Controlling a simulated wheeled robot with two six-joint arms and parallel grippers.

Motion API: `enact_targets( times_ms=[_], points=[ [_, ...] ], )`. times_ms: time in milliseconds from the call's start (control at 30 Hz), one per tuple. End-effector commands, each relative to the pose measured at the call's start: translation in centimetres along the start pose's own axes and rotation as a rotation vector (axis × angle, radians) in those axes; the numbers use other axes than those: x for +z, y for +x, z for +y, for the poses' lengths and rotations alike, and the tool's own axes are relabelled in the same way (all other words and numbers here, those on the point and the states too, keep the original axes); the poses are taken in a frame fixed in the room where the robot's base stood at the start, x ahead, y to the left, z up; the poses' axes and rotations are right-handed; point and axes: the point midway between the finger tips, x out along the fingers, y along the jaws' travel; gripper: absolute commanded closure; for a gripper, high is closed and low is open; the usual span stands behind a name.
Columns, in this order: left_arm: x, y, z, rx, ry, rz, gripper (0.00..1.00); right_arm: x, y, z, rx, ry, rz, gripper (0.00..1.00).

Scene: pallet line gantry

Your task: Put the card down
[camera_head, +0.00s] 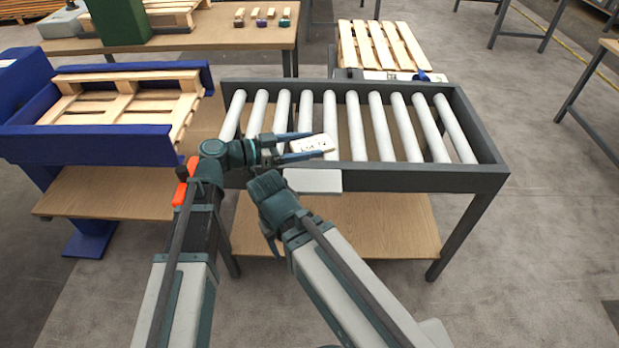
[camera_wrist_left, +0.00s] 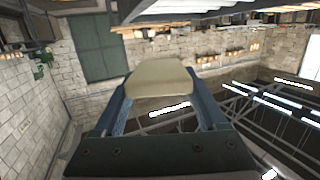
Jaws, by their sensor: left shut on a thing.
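A small white card (camera_head: 309,143) with dark lettering is held between the blue-grey fingers of my left gripper (camera_head: 298,147), over the near left part of the roller conveyor. The card also shows pale between the two fingers in the left wrist view (camera_wrist_left: 158,78). My left gripper is shut on it. A plain pale plate (camera_head: 314,181) sits at the conveyor's front edge, just below the card in the picture. My right arm ends near the conveyor's front at its wrist (camera_head: 268,187); its fingertips cannot be made out.
The conveyor's white rollers (camera_head: 380,126) are bare on the right, inside a dark frame (camera_head: 480,180). A blue pallet holder (camera_head: 90,143) with a wooden pallet (camera_head: 120,106) stands left. Another pallet (camera_head: 380,46) lies behind. A wooden table (camera_head: 220,32) carries small blocks.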

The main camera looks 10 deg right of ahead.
Motion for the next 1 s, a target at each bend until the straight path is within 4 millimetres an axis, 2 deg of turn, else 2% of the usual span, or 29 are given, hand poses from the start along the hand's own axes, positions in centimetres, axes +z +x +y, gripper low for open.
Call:
enact_targets(
  times_ms=[33, 333, 667, 900, 1000],
  points=[
    [1.0, 0.1, 0.0, 0.000, 0.000, 0.000, 0.80, -0.1, 1.0, -0.1, 0.000, 0.000, 0.000, 0.40],
    [5.4, 0.8, 0.0, 0.000, 0.000, 0.000, 0.80, -0.3, 5.4, -0.5, 0.000, 0.000, 0.000, 0.40],
    [6.2, 0.9, 0.0, 0.000, 0.000, 0.000, 0.80, -0.4, 6.2, -0.6, 0.001, 0.000, 0.000, 0.40],
    [9.0, 1.4, 0.0, 0.000, 0.000, 0.000, 0.80, -0.5, 9.1, -0.8, 0.005, -0.001, 0.000, 0.40],
    [9.6, 1.5, 0.0, 0.000, 0.000, 0.000, 0.80, -0.6, 9.7, -0.8, 0.006, -0.002, 0.000, 0.40]
  ],
)
